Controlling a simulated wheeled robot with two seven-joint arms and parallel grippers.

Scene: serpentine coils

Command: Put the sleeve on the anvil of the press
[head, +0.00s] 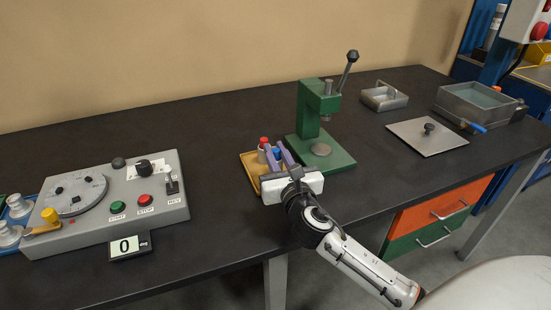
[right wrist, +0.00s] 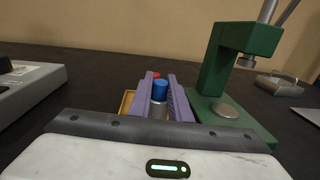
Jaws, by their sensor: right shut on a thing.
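The green press (head: 308,115) stands on the dark bench, with its lever raised. Its anvil, a bare round grey disc (head: 321,149), sits on the green base; it also shows in the right wrist view (right wrist: 226,111). My right gripper (head: 278,155) is at the yellow tray (head: 248,161), left of the press. Its purple fingers are shut on a blue-topped metal sleeve (right wrist: 160,91), seen upright between them. I cannot tell whether this sleeve touches the tray. A red-topped piece (head: 263,142) stands just behind it, partly hidden in the right wrist view (right wrist: 156,75). My left gripper is not in view.
A grey control box (head: 110,200) with a dial and buttons is at the left. A small metal tray (head: 384,97), a flat plate with a knob (head: 427,138) and a metal bin (head: 470,103) lie right of the press. The bench between box and tray is clear.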

